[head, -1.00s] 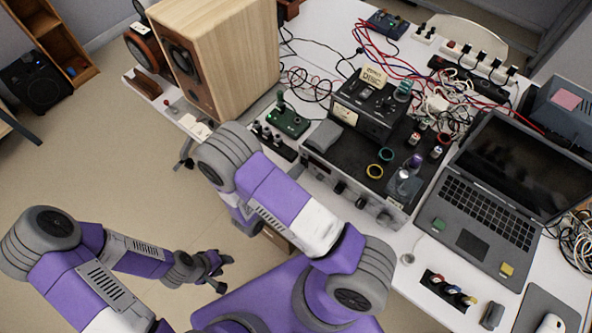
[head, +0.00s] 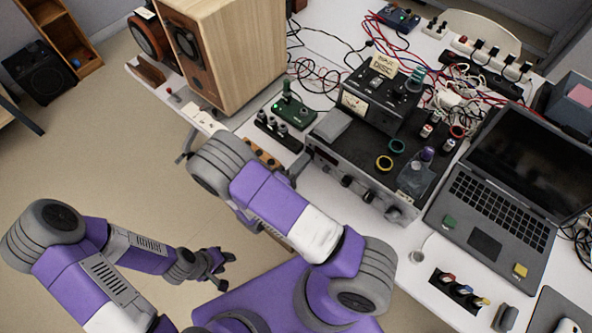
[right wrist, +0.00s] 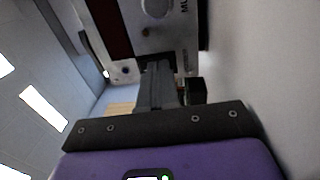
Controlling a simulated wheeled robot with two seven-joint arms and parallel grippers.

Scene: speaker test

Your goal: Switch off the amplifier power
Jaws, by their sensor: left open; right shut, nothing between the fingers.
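The amplifier (head: 322,164) is the wide dark unit with a silver front and several knobs, on the white table in the head view. My right gripper (head: 298,166) is near the left end of its front, mostly hidden by my arm. In the right wrist view my right gripper (right wrist: 158,70) is shut and empty. Its fingers point at a close panel (right wrist: 177,40) with a pale knob, a dark red strip and a small round control (right wrist: 123,70). I cannot tell whether they touch. My left gripper (head: 226,271) is open and empty over the floor, away from the table.
A wooden speaker (head: 235,60) stands left of the amplifier. A small green board (head: 293,112) and a black switch strip (head: 278,134) lie between them. A black meter unit (head: 375,104) sits on the amplifier. A laptop (head: 490,215) stands right; cables crowd the back.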

